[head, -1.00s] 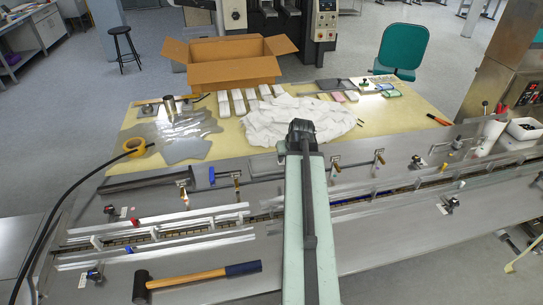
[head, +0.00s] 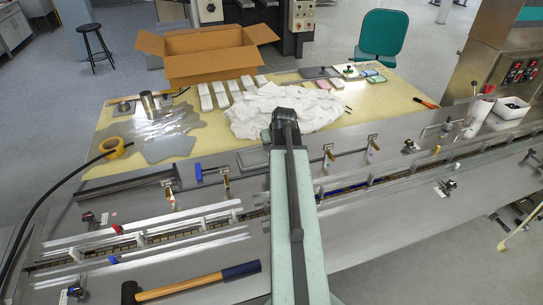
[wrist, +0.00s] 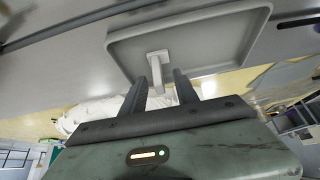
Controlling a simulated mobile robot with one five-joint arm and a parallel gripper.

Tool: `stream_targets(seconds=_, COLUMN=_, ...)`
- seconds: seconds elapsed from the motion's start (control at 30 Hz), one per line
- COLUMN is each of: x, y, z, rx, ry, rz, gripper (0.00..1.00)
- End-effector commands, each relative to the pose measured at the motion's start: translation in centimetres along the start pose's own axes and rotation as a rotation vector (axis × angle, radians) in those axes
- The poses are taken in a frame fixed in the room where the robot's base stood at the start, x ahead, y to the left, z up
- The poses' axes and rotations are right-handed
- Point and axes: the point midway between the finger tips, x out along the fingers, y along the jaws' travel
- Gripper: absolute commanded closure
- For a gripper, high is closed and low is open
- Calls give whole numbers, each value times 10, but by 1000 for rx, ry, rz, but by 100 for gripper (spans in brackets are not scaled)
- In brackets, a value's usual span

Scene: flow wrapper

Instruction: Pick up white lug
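A small white T-shaped lug (wrist: 159,66) shows in the wrist view against a grey shallow tray (wrist: 120,45). My gripper (wrist: 162,80) is open, with its two dark fingers apart on either side of the lug's stem. I see a gap between the stem and the right finger; on the left the gap is too small to judge. Whether the lug rests in the tray cannot be told. In the head view my arm hides my gripper and the lug. Part of a grey tray (head: 252,158) shows just left of the arm there.
The steel conveyor deck carries guide rails (head: 150,235), brass-coloured posts and a hammer (head: 190,285).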

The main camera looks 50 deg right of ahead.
Motion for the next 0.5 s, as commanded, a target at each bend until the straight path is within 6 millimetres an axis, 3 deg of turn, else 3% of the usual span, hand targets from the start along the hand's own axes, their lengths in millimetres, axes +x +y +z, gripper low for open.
stream_targets(seconds=0.03, x=18, y=0, z=3, rx=-1, ry=0, rz=0, gripper=64)
stream_targets(seconds=0.1, x=24, y=0, z=2, rx=-1, ry=0, rz=0, gripper=64)
stream_targets(seconds=0.33, x=21, y=-1, z=0, rx=-1, ry=0, rz=0, gripper=64)
stream_targets(seconds=0.47, x=21, y=-1, z=0, rx=-1, ry=0, rz=-1, gripper=100)
stream_targets(seconds=0.5, x=21, y=-1, z=0, rx=-1, ry=0, rz=-1, gripper=100)
